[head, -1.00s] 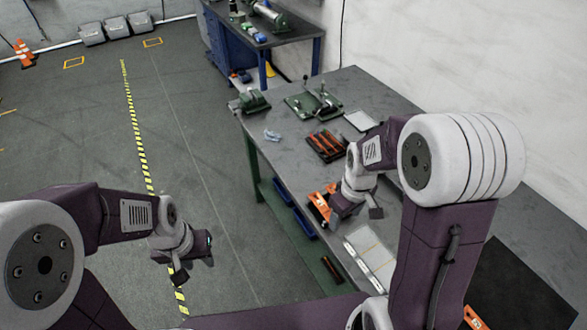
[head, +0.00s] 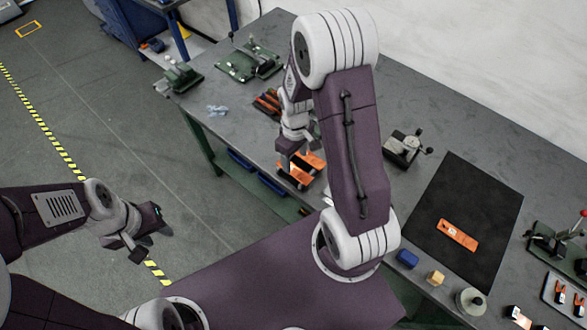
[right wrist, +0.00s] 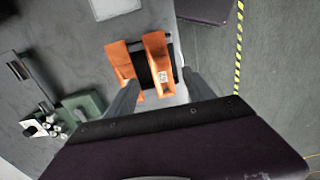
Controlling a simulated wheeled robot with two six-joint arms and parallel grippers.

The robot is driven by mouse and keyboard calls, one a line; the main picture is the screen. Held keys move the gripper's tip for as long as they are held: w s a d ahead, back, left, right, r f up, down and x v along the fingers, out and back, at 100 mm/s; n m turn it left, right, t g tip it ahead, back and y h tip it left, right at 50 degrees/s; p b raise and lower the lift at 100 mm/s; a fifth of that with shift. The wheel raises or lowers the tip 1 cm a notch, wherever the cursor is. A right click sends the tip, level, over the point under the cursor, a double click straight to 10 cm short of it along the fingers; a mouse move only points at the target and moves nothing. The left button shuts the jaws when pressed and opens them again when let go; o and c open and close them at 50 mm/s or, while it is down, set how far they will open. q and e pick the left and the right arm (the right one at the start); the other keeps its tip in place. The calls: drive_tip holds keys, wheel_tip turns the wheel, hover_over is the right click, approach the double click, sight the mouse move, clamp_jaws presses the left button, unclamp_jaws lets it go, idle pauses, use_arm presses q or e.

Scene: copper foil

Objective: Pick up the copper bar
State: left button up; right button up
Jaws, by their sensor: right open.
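I cannot tell for sure which thing is the copper bar. A flat orange bar (head: 458,235) with pale marks lies on the black mat, right of my right arm. My right gripper (head: 296,163) is over the orange and black object (head: 302,172) near the table's front edge. In the right wrist view, that object shows two orange pieces (right wrist: 157,65) joined by a dark part. The open fingers of the right gripper (right wrist: 159,88) point towards it, with nothing visibly held. My left gripper (head: 150,243) is apart from the table, over the floor, open and empty.
The black mat (head: 480,200) covers part of the grey table. A small metal fixture (head: 405,148) stands left of it. A blue block (head: 407,259), a yellowish block (head: 435,278) and a round jar (head: 470,301) line the front edge. Green fixtures (head: 250,62) stand at the back left.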

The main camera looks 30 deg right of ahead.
sight(294, 170)
wheel_tip(294, 170, down, 5)
drive_tip(key=shift+s+r+p, duration=0.15)
drive_tip(key=shift+p, duration=0.2)
drive_tip(key=shift+w+f, duration=0.2)
drive_tip(key=shift+f, duration=0.05)
clamp_jaws()
drive_tip(key=shift+r, duration=0.1)
